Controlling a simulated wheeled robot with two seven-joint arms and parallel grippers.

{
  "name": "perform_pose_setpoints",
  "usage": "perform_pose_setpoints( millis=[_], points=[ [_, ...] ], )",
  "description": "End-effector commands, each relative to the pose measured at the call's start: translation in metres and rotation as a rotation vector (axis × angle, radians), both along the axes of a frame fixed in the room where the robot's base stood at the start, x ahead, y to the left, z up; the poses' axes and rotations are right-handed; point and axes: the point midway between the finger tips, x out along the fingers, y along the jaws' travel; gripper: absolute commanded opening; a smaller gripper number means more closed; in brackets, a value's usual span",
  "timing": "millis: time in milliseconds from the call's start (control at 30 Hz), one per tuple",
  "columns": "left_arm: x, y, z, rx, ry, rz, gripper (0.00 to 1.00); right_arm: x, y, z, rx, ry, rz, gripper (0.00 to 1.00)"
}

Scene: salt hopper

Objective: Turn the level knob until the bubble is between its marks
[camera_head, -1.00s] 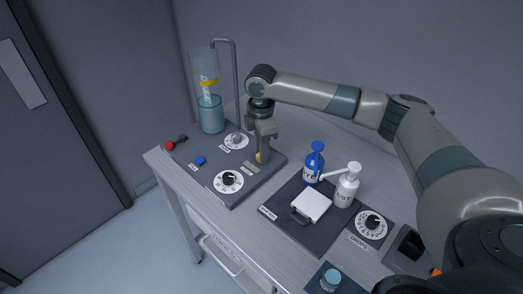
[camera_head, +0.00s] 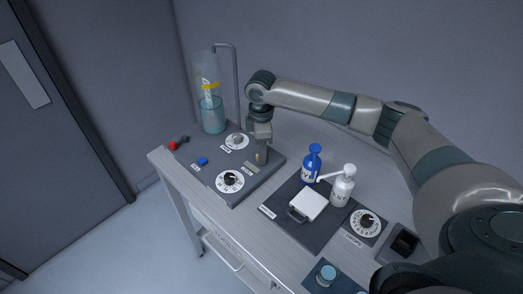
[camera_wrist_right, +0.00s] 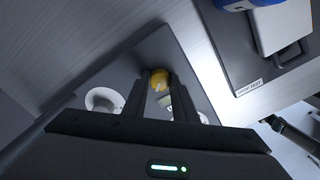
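A small yellow knob (camera_wrist_right: 159,79) sits on the dark panel (camera_head: 240,196) of the table, mostly hidden by my right gripper in the head view. My right gripper (camera_head: 260,158) points down at it. In the right wrist view the fingertips stand on either side of the knob, very close to it; I cannot tell whether they touch it. A pale level strip (camera_head: 252,169) lies just in front of the gripper. Its bubble and marks are too small to read, and in the wrist view a finger partly covers it.
A clear cylinder (camera_head: 213,115) stands behind. A blue bottle (camera_head: 313,163), white bottle (camera_head: 343,186) and white box (camera_head: 309,205) stand to the right.

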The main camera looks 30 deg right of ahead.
Motion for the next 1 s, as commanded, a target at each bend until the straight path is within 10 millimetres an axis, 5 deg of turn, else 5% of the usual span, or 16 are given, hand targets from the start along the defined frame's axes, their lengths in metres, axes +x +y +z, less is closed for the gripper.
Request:
perform_pose_setpoints(
  millis=[67,567,1000],
  points=[
    [0.000,0.000,0.000,0.000,0.000,0.000,0.43,0.000,0.000,0.001,0.001,-0.001,0.001,0.43],
    [0.000,0.000,-0.003,0.000,0.000,0.000,0.43,0.001,0.000,0.007,0.001,-0.003,0.001,0.43],
    [0.000,0.000,-0.025,0.000,0.000,0.000,0.43,0.002,0.001,0.074,0.002,-0.005,0.002,0.43]
  ],
)
